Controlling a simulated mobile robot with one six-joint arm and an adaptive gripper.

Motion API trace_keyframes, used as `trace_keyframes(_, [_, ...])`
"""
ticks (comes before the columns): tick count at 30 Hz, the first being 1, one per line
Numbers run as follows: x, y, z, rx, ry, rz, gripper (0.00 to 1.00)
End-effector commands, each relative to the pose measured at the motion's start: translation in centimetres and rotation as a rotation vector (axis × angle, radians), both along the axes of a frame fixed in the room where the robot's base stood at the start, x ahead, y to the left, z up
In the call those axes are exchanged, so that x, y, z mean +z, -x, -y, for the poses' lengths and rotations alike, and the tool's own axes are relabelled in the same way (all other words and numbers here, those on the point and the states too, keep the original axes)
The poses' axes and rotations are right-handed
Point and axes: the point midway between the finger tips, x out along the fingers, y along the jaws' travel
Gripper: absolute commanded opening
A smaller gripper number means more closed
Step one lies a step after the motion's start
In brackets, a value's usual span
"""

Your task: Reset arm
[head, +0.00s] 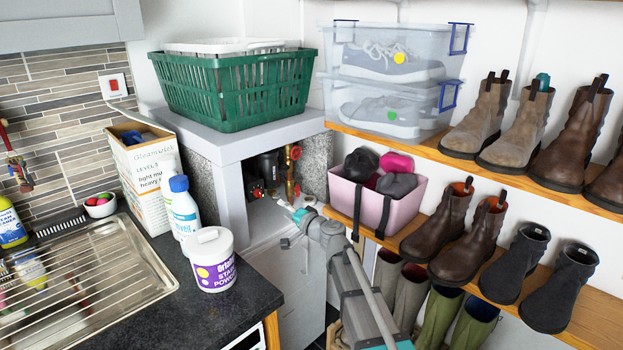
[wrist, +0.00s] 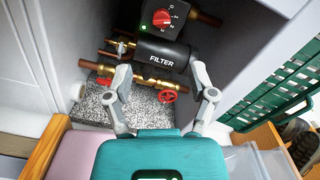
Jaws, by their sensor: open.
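My gripper (wrist: 160,70) is open in the wrist view, its two grey fingers spread apart with nothing held between them. Beyond the fingers is a black cylinder marked FILTER (wrist: 162,55), with brass pipes around it; the gap to it is hard to judge. A red valve handle (wrist: 167,96) shows between the fingers. A dark box with a red knob (wrist: 162,17) sits above the filter. In the head view, my gripper (head: 293,212) is at the mouth of the boxed-in pipe recess, where another red handle (head: 295,152) shows on a brass pipe.
The green basket (head: 235,88) stands on the white boxing (head: 200,136) above the recess. A pink bin (head: 376,205) and boots stand on wooden shelves to the right. A white tub (head: 213,260) and bottles stand on the dark worktop (head: 195,318) to the left.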

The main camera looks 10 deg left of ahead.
Motion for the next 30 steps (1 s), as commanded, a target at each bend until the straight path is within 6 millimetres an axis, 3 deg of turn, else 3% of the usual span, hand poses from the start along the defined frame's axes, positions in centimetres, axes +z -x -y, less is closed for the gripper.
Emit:
trace_keyframes(8, [-1.0, 2.8, 2.7, 0.071, 0.156, 0.005, 0.72])
trace_keyframes(14, [-3.2, 6.3, 6.5, 0.155, 0.365, -0.033, 0.72])
trace_keyframes(23, [-7.2, 12.0, 14.4, 0.241, 0.706, -0.183, 0.72])
trace_keyframes(30, [-9.6, 17.2, 22.2, 0.265, 0.972, -0.377, 0.72])
